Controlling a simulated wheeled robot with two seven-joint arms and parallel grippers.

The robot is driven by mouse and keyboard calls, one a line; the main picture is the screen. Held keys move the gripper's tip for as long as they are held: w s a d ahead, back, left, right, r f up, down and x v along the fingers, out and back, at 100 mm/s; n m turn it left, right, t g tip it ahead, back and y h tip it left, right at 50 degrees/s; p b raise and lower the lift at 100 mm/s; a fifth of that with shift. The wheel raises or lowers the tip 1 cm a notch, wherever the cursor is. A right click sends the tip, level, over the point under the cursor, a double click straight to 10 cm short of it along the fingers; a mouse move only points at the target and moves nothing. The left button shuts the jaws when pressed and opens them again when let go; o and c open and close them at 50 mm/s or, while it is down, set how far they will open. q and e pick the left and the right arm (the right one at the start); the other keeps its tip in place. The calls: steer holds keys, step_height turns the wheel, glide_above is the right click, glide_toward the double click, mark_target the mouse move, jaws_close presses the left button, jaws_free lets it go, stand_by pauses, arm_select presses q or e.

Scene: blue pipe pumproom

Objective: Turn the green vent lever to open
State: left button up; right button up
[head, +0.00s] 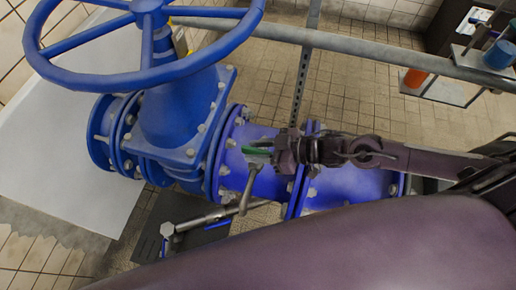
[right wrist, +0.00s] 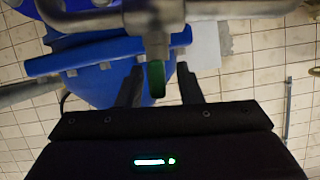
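The green vent lever (head: 256,151) sits by the blue flanged pipe in the head view, just past the tip of my right gripper (head: 268,150). In the right wrist view the green lever (right wrist: 157,78) hangs below a grey metal fitting (right wrist: 155,18). It stands between the two dark fingers of my right gripper (right wrist: 160,88), with a visible gap on each side. The right gripper is open around the lever and does not appear to touch it. My left gripper is not in view.
A blue valve body (head: 180,110) with a large blue handwheel (head: 150,72) stands left of the lever. A thin grey pipe with a handle (head: 205,217) runs below the blue pipe. A long grey rail (head: 370,50) crosses behind. A shelf with an orange container (head: 414,78) is at the right.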

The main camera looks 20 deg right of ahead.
steer(key=shift+c, duration=0.4)
jaws_close()
